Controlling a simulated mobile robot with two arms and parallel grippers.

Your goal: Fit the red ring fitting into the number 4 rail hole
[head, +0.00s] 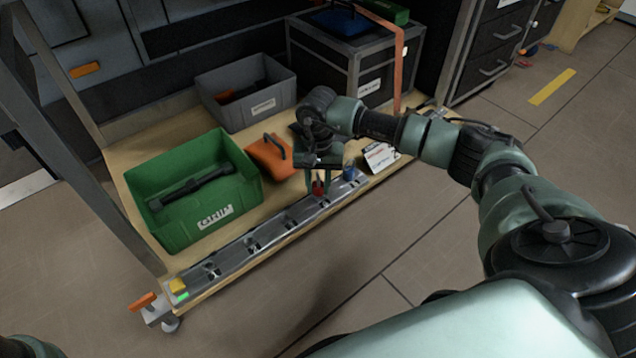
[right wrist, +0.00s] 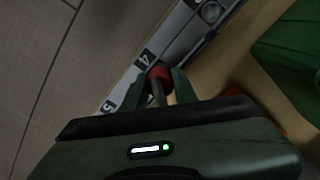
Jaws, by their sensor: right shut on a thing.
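The red ring fitting (head: 318,187) is held in my right gripper (head: 317,182) at the metal rail (head: 268,228) along the front edge of the wooden shelf. My right gripper is shut on it and points down. In the right wrist view the red fitting (right wrist: 160,74) shows between the fingertips (right wrist: 163,82), beside the rail's number 4 label (right wrist: 145,58). The hole under the fitting is hidden, so I cannot tell whether the fitting is in it or just above. My left gripper is not in view.
A blue piece (head: 349,172) stands on the rail just right of my gripper, near a white card (head: 380,157). A green crate (head: 160,225), an orange case (head: 268,158) and a grey crate (head: 222,112) sit behind. A yellow piece (head: 177,285) is at the rail's left end.

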